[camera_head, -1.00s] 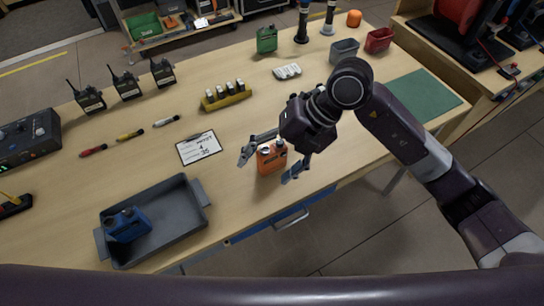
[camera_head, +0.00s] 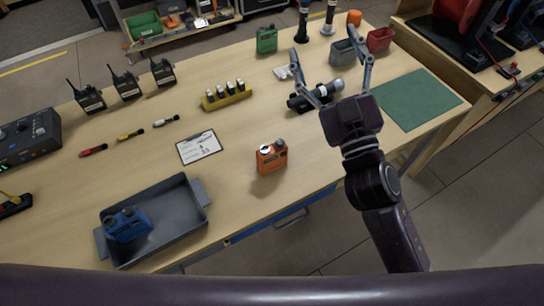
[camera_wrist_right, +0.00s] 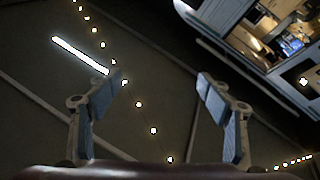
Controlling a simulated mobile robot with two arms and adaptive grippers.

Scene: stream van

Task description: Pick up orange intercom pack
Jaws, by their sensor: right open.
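The orange intercom pack (camera_head: 272,157) stands upright on the wooden table (camera_head: 240,135), near its front edge, clear of any gripper. My right gripper (camera_head: 329,44) is open and empty in the head view, up and to the right of the pack, with its fingers spread and pointing away from it. In the right wrist view the two open fingers (camera_wrist_right: 158,92) have nothing between them. That view faces the dark ceiling with lights, and the pack is not in it. My left gripper is not in view.
A grey tray (camera_head: 174,231) with a blue pack (camera_head: 127,224) stands at front left. A white card (camera_head: 199,147) lies left of the orange pack. A black cylindrical device (camera_head: 306,97) lies behind my right gripper. A green pack (camera_head: 266,39) and green mat (camera_head: 416,97) are further off.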

